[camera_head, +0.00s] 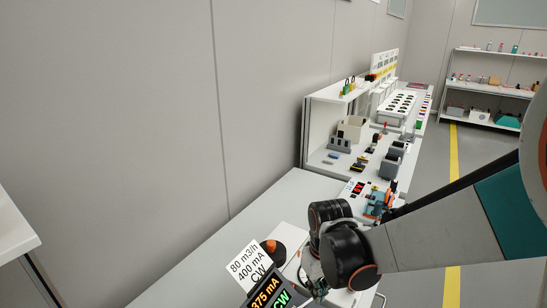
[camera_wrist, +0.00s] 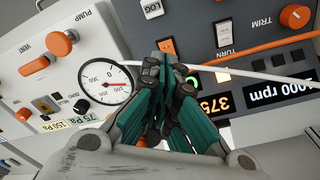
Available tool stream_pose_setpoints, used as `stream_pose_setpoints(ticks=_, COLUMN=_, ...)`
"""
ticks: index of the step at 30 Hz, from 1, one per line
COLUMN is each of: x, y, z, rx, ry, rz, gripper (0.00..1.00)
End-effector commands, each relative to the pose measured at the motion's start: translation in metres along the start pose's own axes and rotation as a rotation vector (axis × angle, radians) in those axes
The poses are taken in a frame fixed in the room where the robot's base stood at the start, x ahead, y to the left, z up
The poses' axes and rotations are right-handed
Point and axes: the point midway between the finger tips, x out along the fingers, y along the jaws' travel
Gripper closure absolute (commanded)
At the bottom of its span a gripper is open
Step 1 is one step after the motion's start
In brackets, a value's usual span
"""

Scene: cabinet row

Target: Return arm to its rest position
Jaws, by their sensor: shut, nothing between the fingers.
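My arm (camera_head: 445,235) reaches in from the right edge of the head view, its dark wrist joints over the near end of the bench. My gripper (camera_wrist: 167,85) fills the middle of the wrist view. Its teal fingers are together with nothing between them. It is in front of a panel with a round dial gauge (camera_wrist: 105,85) and a dark panel with an orange-lit display (camera_wrist: 215,104). I cannot tell how far the fingers are from the panels. In the head view the gripper is mostly hidden behind the wrist.
A light bench (camera_head: 225,250) runs along the grey wall, with a shelf unit of small devices (camera_head: 340,142) farther back. An orange-knobbed device (camera_head: 272,250) and tilted displays (camera_head: 268,293) stand near the wrist. A pale cable (camera_wrist: 245,73) crosses the wrist view. Floor shows at right.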

Motion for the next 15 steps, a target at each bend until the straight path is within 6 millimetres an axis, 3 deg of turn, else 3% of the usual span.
stream_pose_setpoints(ticks=6, x=-0.045, y=0.012, z=0.018, rx=0.072, ry=0.091, rz=0.023, gripper=1.00)
stream_pose_setpoints(ticks=15, x=-0.093, y=0.023, z=0.047, rx=0.166, ry=0.217, rz=0.053, gripper=1.00)
